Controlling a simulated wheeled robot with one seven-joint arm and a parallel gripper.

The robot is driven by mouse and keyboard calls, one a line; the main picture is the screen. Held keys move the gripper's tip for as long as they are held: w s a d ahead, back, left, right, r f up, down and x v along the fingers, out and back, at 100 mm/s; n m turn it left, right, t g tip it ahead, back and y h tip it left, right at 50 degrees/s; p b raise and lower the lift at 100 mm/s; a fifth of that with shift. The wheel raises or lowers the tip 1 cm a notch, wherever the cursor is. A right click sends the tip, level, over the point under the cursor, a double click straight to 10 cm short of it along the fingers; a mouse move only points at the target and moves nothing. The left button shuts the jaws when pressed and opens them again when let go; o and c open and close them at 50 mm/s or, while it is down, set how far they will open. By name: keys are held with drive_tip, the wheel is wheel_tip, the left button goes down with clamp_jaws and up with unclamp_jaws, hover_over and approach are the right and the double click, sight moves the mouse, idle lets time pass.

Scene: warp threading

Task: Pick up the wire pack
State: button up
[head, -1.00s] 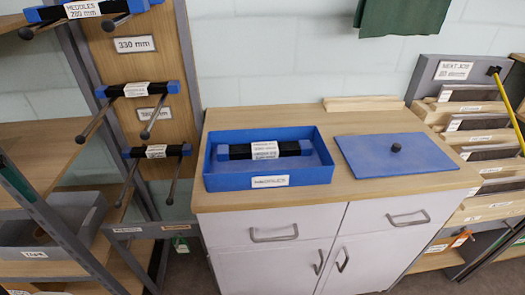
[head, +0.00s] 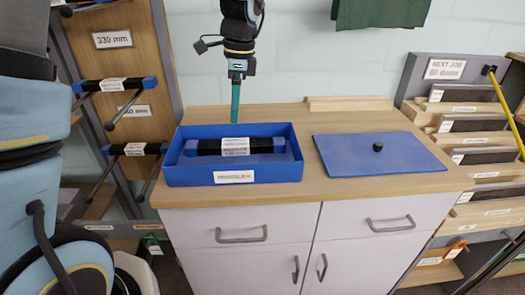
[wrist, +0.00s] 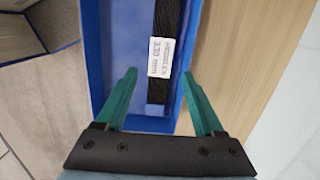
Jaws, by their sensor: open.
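The wire pack (head: 208,148) is a long black bundle with blue ends and a white label. It lies lengthwise in an open blue tray (head: 235,177) on the cabinet top. In the wrist view the pack (wrist: 167,20) shows its label, which reads heddles, 330 mm. My gripper (head: 235,121) points down with teal fingers at the tray's back edge in the head view, apart from the pack. In the wrist view my gripper (wrist: 158,72) is open and empty, its fingers spread wider than the pack. The blue tray wall (wrist: 90,60) also shows there.
A flat blue lid (head: 350,160) with a black knob lies right of the tray. A wooden strip (head: 350,104) lies at the back. A rack with similar packs (head: 133,149) stands left, and a stepped rack (head: 470,125) stands right. Bare wooden top (head: 440,184) surrounds the tray.

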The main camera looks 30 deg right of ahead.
hover_over(236, 142)
drive_tip(key=f, duration=0.3)
drive_tip(key=f+p, duration=0.1)
drive_tip(key=shift+s+d+f, duration=0.15)
drive_tip(key=shift+s+d, duration=0.15)
drive_tip(key=shift+s, duration=0.1)
drive_tip(key=shift+w+a+f+p, duration=0.1)
drive_tip(key=shift+f+p, duration=0.25)
drive_tip(key=shift+f, duration=0.7)
drive_tip(key=shift+w+a+f+p, duration=0.15)
drive_tip(key=shift+f+p, duration=0.15)
drive_tip(key=shift+f, duration=0.8)
drive_tip(key=shift+w+a+f+p, duration=0.1)
drive_tip(key=shift+f+p, duration=0.25)
drive_tip(key=shift+f, duration=0.7)
clamp_jaws()
drive_tip(key=shift+r, duration=0.1)
